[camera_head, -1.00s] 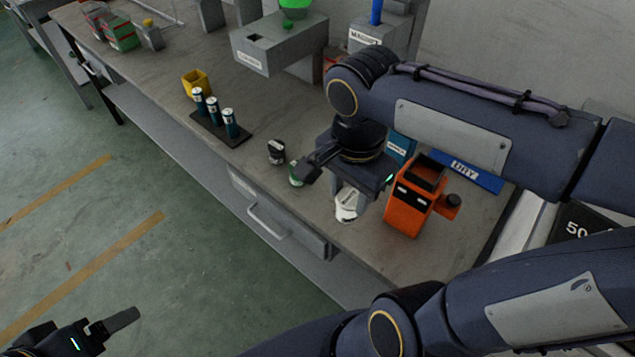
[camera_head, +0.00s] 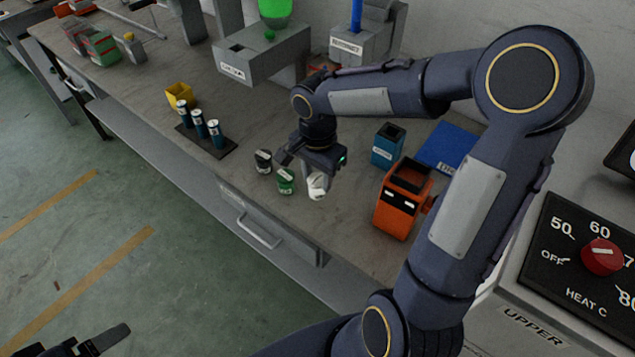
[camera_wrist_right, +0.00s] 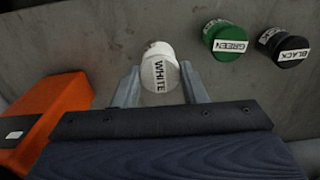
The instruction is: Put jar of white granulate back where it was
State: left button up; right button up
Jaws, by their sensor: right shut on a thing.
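The jar of white granulate (camera_head: 317,186) is between the fingers of my right gripper (camera_head: 310,172). In the right wrist view the white jar (camera_wrist_right: 160,72) shows its lid marked WHITE, with a finger on each side of it. The jar is at or very close to the table; I cannot tell if its base touches. The green jar (camera_head: 285,181) and the black jar (camera_head: 263,161) stand in a row to its left, apart from it. My left gripper (camera_head: 98,343) is at the bottom left, over the floor, only partly in view.
An orange machine (camera_head: 402,201) stands right of the white jar. A blue box (camera_head: 387,146) and a blue tray (camera_head: 447,148) are behind it. A dark rack (camera_head: 224,147) with teal bottles and a yellow cup (camera_head: 179,94) are to the left. The table's front edge is close.

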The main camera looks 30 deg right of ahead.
aim_at(318, 179)
notch_tip(318, 179, down, 3)
jog(key=shift+f, duration=0.1)
jog(key=o, duration=0.5)
jog(key=shift+b, duration=0.35)
jog(key=o, duration=0.5)
jog(key=shift+c, duration=0.2)
